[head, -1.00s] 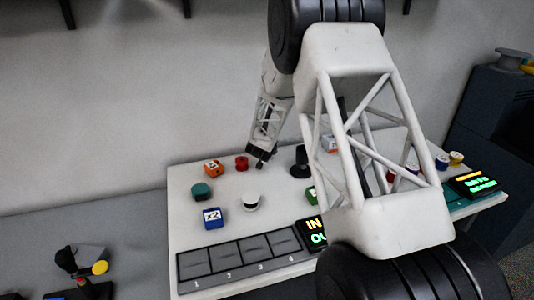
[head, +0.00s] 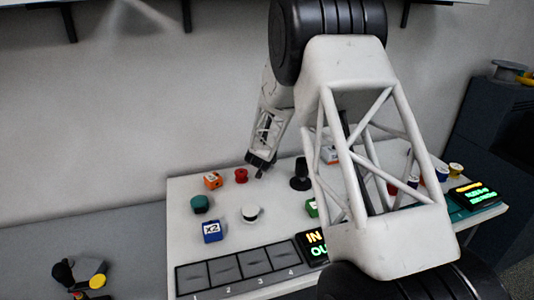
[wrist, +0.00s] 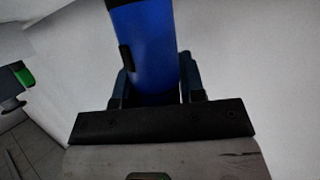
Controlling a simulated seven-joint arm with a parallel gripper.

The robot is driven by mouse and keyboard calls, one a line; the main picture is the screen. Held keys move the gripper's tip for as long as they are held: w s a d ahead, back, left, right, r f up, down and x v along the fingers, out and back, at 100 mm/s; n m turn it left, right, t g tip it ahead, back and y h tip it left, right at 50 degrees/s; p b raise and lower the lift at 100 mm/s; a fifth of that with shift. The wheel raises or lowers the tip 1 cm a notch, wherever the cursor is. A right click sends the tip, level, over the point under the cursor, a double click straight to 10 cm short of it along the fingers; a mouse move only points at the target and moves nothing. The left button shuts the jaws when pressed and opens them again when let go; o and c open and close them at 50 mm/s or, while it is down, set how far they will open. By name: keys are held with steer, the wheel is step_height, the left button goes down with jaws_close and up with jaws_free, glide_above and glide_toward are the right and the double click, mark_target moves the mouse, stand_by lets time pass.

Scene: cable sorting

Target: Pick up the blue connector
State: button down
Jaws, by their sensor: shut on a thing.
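In the wrist view, a blue rounded connector (wrist: 148,45) with a dark end and a small black tab on its left side stands between the two fingers of my gripper (wrist: 156,70). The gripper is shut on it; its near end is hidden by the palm. In the head view, my gripper (head: 261,164) is small and dark, over the back of the white board (head: 185,248), right of a red spool (head: 241,175). The blue connector cannot be made out there. A separate blue block marked X2 (head: 212,232) sits at the board's front left.
An orange block (head: 213,180), a dark green piece (head: 200,204), a white round piece (head: 251,213) and a black piece (head: 300,174) stand on the board. A numbered slot tray (head: 245,281) lies along the front.

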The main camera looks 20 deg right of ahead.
step_height(320, 180, up, 2)
steer(key=shift+r, duration=0.25)
steer(key=s+a+r, duration=0.1)
steer(key=s+a, duration=0.1)
steer(key=s, duration=1.3)
steer(key=shift+s+a, duration=0.15)
steer(key=shift+s, duration=0.25)
steer(key=shift+r, duration=0.1)
